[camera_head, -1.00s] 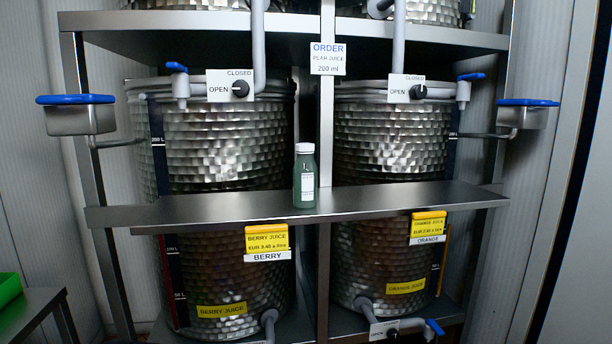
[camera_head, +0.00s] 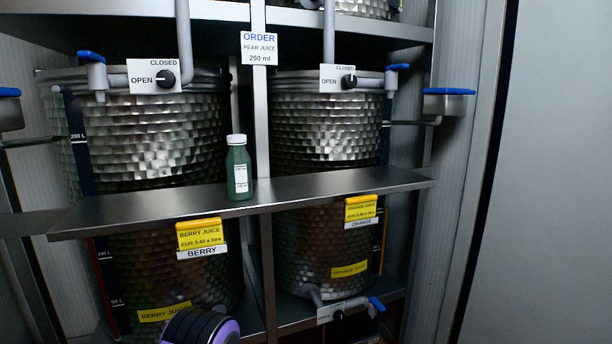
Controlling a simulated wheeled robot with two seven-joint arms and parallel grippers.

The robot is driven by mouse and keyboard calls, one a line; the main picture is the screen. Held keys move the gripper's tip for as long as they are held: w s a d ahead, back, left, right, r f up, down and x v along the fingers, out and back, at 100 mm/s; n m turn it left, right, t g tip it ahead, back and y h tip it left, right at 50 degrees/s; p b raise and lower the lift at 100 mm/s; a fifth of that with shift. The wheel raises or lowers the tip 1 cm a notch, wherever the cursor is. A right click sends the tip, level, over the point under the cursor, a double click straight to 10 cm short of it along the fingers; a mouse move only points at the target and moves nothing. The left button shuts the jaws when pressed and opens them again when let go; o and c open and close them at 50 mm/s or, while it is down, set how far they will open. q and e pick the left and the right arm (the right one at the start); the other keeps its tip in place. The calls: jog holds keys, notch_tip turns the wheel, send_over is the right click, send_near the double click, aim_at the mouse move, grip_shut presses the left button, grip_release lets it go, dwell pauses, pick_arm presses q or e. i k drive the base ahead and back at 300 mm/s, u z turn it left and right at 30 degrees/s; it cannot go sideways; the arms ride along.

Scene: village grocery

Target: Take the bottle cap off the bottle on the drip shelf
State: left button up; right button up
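The bottle (camera_head: 239,172) is small and dark green, with a white label. It stands upright on the metal drip shelf (camera_head: 150,208), in front of the gap between two large steel tanks. The white bottle cap (camera_head: 236,139) sits on top of the bottle. Neither gripper shows in the head view. A dark rounded part with a purple rim, likely part of my own arm, shows at the bottom edge, well below the shelf.
A berry juice tank (camera_head: 150,130) stands behind the shelf on the left and an orange juice tank (camera_head: 325,130) on the right. An order sign (camera_head: 259,48) reads pear juice, 200 ml. The shelf is clear on both sides of the bottle.

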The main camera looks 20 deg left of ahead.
aim_at(238, 162)
jog(key=z, duration=0.1)
jog(key=k, duration=0.8)
jog(key=u, duration=0.8)
jog(key=i, duration=0.45)
jog(key=u, duration=0.05)
